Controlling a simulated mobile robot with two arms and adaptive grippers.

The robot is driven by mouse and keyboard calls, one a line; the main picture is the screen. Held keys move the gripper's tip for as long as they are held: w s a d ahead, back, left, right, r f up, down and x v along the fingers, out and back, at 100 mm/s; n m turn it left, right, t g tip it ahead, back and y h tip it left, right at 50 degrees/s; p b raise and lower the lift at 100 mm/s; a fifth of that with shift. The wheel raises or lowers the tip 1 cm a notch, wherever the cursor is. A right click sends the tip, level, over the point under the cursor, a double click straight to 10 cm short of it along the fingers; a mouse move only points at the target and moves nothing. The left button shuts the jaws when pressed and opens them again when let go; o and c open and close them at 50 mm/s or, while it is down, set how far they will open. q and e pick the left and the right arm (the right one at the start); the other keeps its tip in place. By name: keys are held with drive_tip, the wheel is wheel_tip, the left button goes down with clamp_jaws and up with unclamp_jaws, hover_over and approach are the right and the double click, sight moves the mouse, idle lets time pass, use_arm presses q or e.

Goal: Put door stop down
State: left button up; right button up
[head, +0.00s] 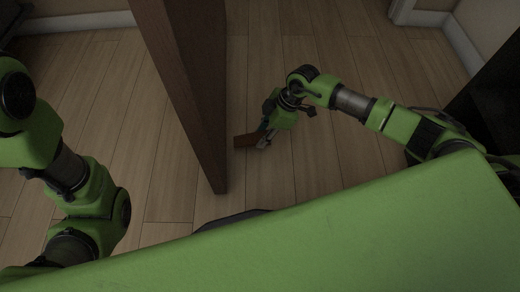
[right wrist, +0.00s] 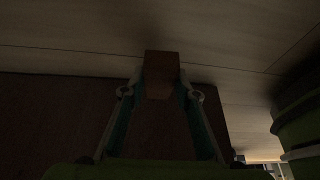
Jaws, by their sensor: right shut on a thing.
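The door stop is a small brown block (head: 246,140) in the head view, low near the wooden floor. It sits just right of the lower part of the dark brown door (head: 196,95). My right gripper (head: 264,138) is shut on the door stop. In the right wrist view the door stop (right wrist: 161,75) is between the two fingertips of my right gripper (right wrist: 160,92), with the dark door (right wrist: 60,115) behind. I cannot tell whether the block touches the floor or the door. My left arm shows at the left of the head view, but its gripper is out of view.
The wooden floor (head: 330,165) is clear on both sides of the door. A white baseboard (head: 80,21) runs along the wall at the top left. A dark piece of furniture (head: 490,100) stands at the right edge.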

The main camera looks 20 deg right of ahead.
sight(258, 151)
wheel_tip(258, 151, down, 7)
drive_tip(key=b, duration=0.5)
drive_tip(key=shift+r, duration=0.1)
drive_tip(key=o, duration=1.1)
drive_tip(key=p+v, duration=0.8)
drive_tip(key=v, duration=0.4)
drive_tip(key=shift+p, duration=0.4)
